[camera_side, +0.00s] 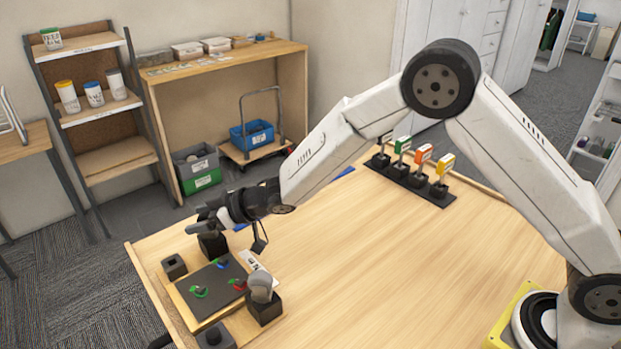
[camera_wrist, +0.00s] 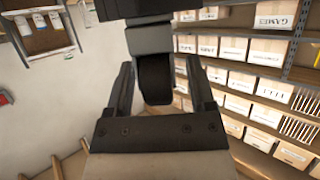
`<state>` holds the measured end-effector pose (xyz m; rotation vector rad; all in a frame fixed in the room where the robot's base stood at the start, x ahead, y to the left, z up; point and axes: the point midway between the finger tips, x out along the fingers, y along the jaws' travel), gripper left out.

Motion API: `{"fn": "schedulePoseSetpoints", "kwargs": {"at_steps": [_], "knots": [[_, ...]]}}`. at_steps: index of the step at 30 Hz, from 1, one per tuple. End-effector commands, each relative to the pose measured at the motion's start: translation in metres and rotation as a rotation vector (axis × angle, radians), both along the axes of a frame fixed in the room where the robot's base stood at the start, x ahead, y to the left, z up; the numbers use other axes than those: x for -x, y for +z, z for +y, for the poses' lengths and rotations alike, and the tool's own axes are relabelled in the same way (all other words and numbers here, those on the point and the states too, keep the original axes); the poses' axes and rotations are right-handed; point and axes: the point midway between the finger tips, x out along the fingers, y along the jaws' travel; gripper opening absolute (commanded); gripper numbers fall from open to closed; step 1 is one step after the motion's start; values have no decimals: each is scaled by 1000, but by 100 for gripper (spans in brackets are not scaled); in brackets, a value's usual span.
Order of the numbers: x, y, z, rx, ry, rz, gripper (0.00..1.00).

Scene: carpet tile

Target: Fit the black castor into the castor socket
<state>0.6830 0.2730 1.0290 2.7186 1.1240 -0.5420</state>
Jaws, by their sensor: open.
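My gripper (camera_side: 204,221) is at the left end of the table, its fingers pointing left, just above a black block (camera_side: 212,246). In the wrist view my gripper (camera_wrist: 158,64) is open, with a finger on each side of the black castor (camera_wrist: 154,84). Gaps show between the castor and both fingers. A grey piece (camera_wrist: 148,40) and a darker block adjoin the castor at the top. In the side view the castor is mostly hidden by the fingers. A small black block with a square recess (camera_side: 175,266) stands nearby; I cannot tell which block is the castor socket.
A grey rounded piece (camera_side: 261,287) stands in a black block (camera_side: 265,309). A dark panel with coloured pieces (camera_side: 213,288) lies between the blocks. Another black block (camera_side: 216,338) is at the front edge. A black rack with coloured tags (camera_side: 409,183) is at the back; mid-table is clear.

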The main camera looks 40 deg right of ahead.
Motion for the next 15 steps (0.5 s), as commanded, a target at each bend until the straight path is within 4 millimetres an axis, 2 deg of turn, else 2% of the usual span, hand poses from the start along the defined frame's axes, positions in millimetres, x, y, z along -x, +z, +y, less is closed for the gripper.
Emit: {"fn": "schedulePoseSetpoints", "kwargs": {"at_steps": [15], "knots": [[32, 20, -33, 0, -2, -1, 70]]}}
